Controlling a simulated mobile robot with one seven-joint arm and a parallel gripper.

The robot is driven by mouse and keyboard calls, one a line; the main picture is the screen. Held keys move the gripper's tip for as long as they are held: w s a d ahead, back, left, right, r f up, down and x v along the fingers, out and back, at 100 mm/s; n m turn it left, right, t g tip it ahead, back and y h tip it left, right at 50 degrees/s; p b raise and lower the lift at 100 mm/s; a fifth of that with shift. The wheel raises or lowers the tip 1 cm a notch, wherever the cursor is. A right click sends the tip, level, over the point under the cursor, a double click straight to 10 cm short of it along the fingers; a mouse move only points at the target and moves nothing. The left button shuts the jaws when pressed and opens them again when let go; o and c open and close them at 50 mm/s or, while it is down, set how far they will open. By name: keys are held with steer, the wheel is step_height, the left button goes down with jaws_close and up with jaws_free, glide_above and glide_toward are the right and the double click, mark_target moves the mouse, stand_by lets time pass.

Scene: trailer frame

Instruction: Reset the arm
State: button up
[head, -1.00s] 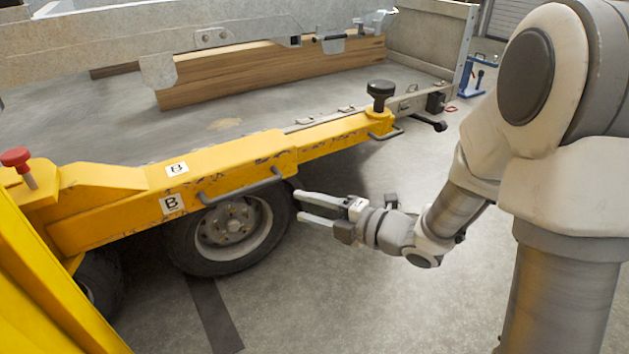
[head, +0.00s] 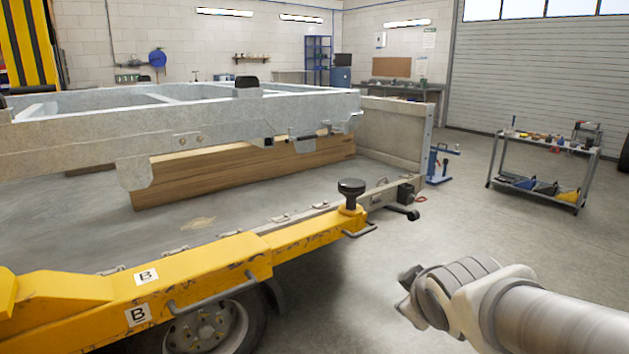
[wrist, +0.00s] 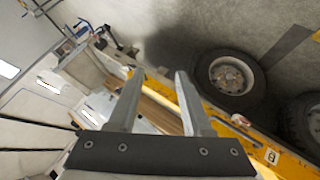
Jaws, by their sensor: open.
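My gripper (head: 408,292) is in the lower right of the head view, to the right of the yellow trailer frame (head: 210,270) and apart from it. Its fingers are hard to make out there. In the wrist view the two grey fingers of my gripper (wrist: 156,74) stand apart with nothing between them. Behind them lie the yellow frame (wrist: 215,120), a wheel (wrist: 228,75) and timber.
A black-knobbed post (head: 351,192) and a handle rise from the yellow frame. The grey metal trailer frame (head: 80,145) and wooden beams (head: 240,173) lie beyond. A tool cart (head: 540,165) stands at the right. Concrete floor between is free.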

steer(key=s+a+m+g+y, duration=0.15)
steer(key=s+m+g, duration=0.25)
steer(key=s+m, duration=0.75)
steer(key=s+r+n+p, duration=0.3)
steer(key=r+p, duration=2)
steer(key=shift+s+r+n+p, duration=0.15)
steer(key=shift+r+n+p, duration=0.1)
steer(key=shift+n+p, duration=0.1)
steer(key=shift+a+h, duration=0.25)
